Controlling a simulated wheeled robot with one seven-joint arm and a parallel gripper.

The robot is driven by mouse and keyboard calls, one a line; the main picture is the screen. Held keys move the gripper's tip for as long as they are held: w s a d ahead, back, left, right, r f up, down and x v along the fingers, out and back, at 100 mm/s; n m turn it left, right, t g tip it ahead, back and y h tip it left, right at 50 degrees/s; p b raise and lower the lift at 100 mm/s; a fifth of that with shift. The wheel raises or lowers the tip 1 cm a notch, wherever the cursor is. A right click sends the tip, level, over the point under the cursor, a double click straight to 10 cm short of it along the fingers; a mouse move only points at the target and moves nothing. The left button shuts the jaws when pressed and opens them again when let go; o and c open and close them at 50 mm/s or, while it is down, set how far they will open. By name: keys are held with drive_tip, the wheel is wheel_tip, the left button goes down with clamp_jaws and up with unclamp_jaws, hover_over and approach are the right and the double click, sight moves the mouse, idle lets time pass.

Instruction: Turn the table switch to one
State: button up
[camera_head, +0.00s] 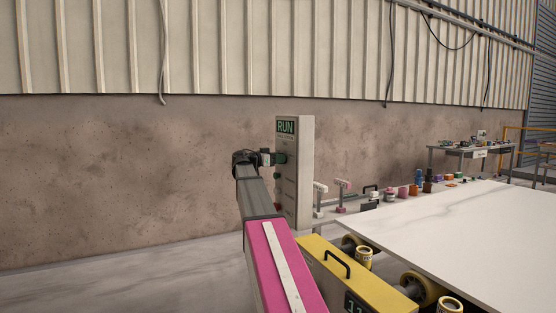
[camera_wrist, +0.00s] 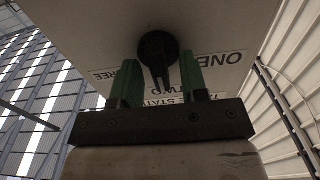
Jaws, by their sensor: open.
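The table switch is a black rotary knob (camera_wrist: 157,48) on the face of a grey control box (camera_head: 299,190). In the wrist view its handle points down the picture, toward the partly covered label TWO. The label ONE (camera_wrist: 224,59) is at the right, and a partly hidden label ending in REE (camera_wrist: 104,74) is at the left. My gripper (camera_wrist: 160,78) is open, with one green finger on each side of the handle. A gap seems to show on both sides; I cannot tell whether either finger touches. In the head view my gripper (camera_head: 275,158) is at the box, hiding the knob.
A green RUN display (camera_head: 286,127) is at the box's top. A yellow housing (camera_head: 362,278) with a black handle and a white stone slab (camera_head: 470,235) on rollers lie to the right. Small coloured items line a ledge behind the slab. The floor at left is clear.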

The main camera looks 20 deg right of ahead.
clamp_jaws()
drive_tip(key=n, duration=0.8)
drive_tip(key=w+n, duration=0.1)
drive_tip(key=n, duration=0.2)
drive_tip(key=shift+f+n, duration=0.25)
drive_tip(key=shift+n, duration=0.15)
idle(0.5)
unclamp_jaws()
